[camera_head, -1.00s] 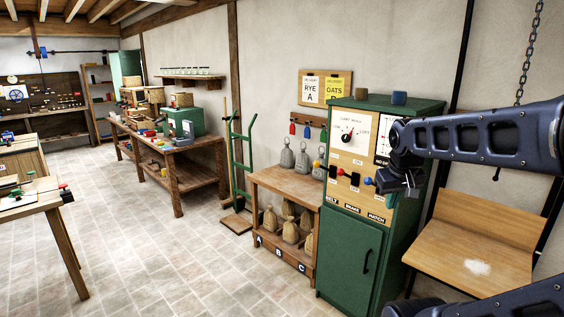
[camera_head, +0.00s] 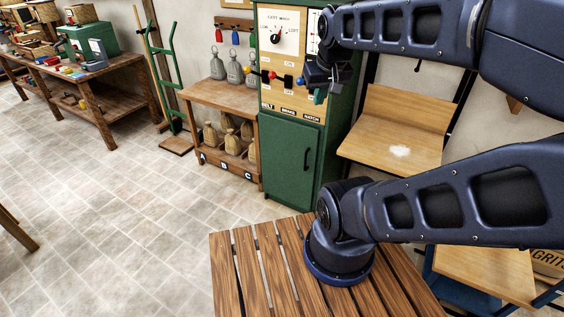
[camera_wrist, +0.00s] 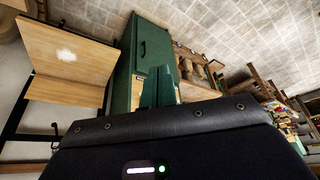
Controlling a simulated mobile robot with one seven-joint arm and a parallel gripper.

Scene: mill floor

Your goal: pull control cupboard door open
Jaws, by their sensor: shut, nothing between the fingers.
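The control cupboard is a tall green cabinet with a wooden switch panel (camera_head: 283,50) above a green door (camera_head: 285,160). The door looks shut, with a dark upright bar handle (camera_head: 307,160) near its right edge. In the wrist view, the door (camera_wrist: 160,42) and its handle (camera_wrist: 143,48) show near the top centre. My gripper (camera_head: 320,97) overlaps the right side of the panel in the head view, higher in the picture than the handle. Its green fingers (camera_wrist: 160,92) are together and empty, apart from the handle.
A wooden shelf board (camera_head: 400,120) with a white patch sits right of the cupboard. A low bench (camera_head: 222,92) with weights and sacks stands left of it. My slatted wooden deck is in front.

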